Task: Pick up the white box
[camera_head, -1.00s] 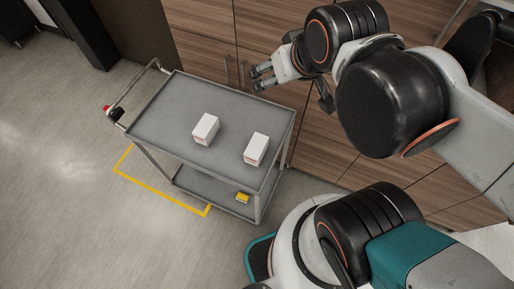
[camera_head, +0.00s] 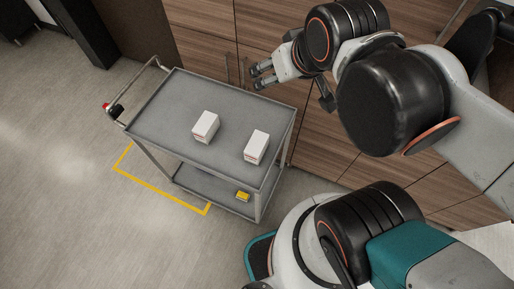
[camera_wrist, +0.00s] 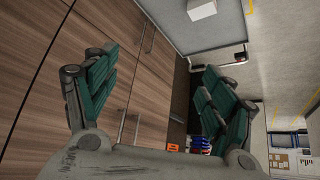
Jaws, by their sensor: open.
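Two white boxes stand apart on the top shelf of a grey cart (camera_head: 165,110) in the head view. One white box (camera_head: 206,126) is near the middle and the other white box (camera_head: 256,147) is nearer the right front edge. My gripper (camera_head: 258,77) is open and empty, beyond the cart's back right side and apart from both boxes. In the wrist view my gripper (camera_wrist: 155,82) has its green-padded fingers spread wide. One white box (camera_wrist: 201,9) shows there at the top edge, partly cut off; I cannot tell which one it is.
Wooden cabinets (camera_head: 205,60) stand behind the cart. A small yellow item (camera_head: 242,196) lies on the lower shelf. The cart has a handle (camera_head: 137,87) at its left, and a yellow floor line (camera_head: 160,190) runs beside it. The floor at left is clear.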

